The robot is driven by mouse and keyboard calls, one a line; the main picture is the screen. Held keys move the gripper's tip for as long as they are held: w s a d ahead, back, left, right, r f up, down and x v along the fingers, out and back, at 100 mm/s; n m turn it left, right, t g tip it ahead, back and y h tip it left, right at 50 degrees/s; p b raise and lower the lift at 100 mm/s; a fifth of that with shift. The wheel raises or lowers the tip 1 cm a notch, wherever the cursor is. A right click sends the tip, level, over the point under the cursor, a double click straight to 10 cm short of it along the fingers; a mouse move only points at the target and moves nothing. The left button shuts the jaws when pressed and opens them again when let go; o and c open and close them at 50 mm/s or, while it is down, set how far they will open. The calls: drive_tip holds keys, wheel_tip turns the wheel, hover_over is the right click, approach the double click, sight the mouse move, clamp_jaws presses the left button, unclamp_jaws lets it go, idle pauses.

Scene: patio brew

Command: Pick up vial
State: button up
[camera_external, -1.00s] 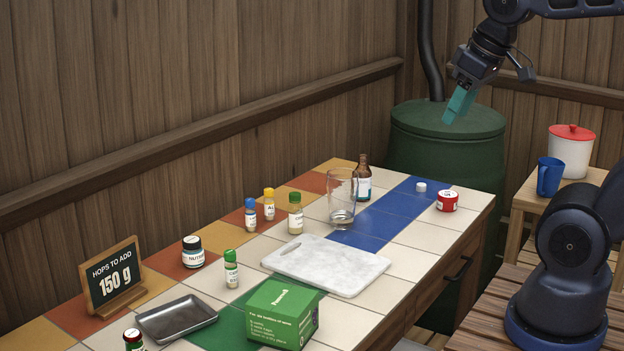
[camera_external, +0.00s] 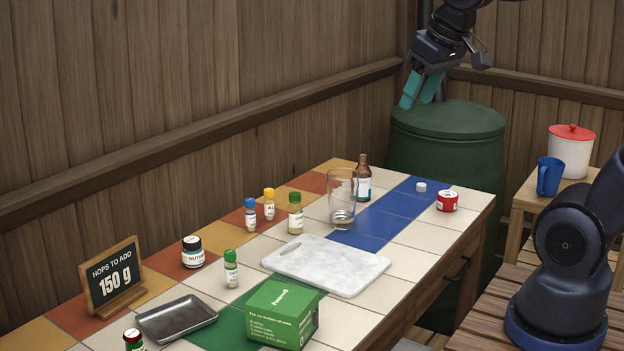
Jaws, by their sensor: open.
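Several small labelled vials stand upright on the tiled table. One has a blue cap (camera_external: 251,216), one a yellow cap (camera_external: 269,206), and a larger one a green cap (camera_external: 295,214). Another green-capped vial (camera_external: 231,270) stands nearer the front, left of the white board. I cannot tell which one the task means. My gripper (camera_external: 417,102), with teal fingers, is open and empty. It hangs high at the upper right, above and apart from all the vials, in front of the green barrel.
Blue tiles (camera_external: 375,226) are mostly clear. A green barrel (camera_external: 448,150) stands behind.

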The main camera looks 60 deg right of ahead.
drive_tip(key=w+a+f+m+t+y, duration=0.1)
drive_tip(key=w+a+f+m+y, duration=0.2)
drive_tip(key=w+a+f+m, duration=0.6)
drive_tip(key=w+a+f+m+t+y, duration=0.1)
drive_tip(key=w+a+f+m+y, duration=0.15)
drive_tip(key=w+a+f, duration=0.7)
drive_tip(key=w+d+r+m+t+y, duration=0.35)
drive_tip(key=w+r+m, duration=0.25)
drive_tip(key=w+m, duration=0.3)
drive_tip(key=w+d+r+m+t+h, duration=0.1)
drive_tip(key=d+r+m+t+h, duration=0.2)
drive_tip(key=d+r+m+t, duration=0.75)
drive_tip(key=g, duration=0.4)
approach(236, 265)
drive_tip(key=shift+w+a+r, duration=0.1)
drive_tip(key=shift+w+r, duration=0.05)
drive_tip(key=shift+w, duration=0.3)
drive_tip(key=shift+w+n, duration=0.25)
drive_tip(key=shift+n, duration=0.05)
drive_tip(key=x, duration=0.5)
drive_tip(key=shift+a, duration=0.1)
drive_tip(key=shift+x, duration=2.6)
drive_tip(key=c, duration=1.1)
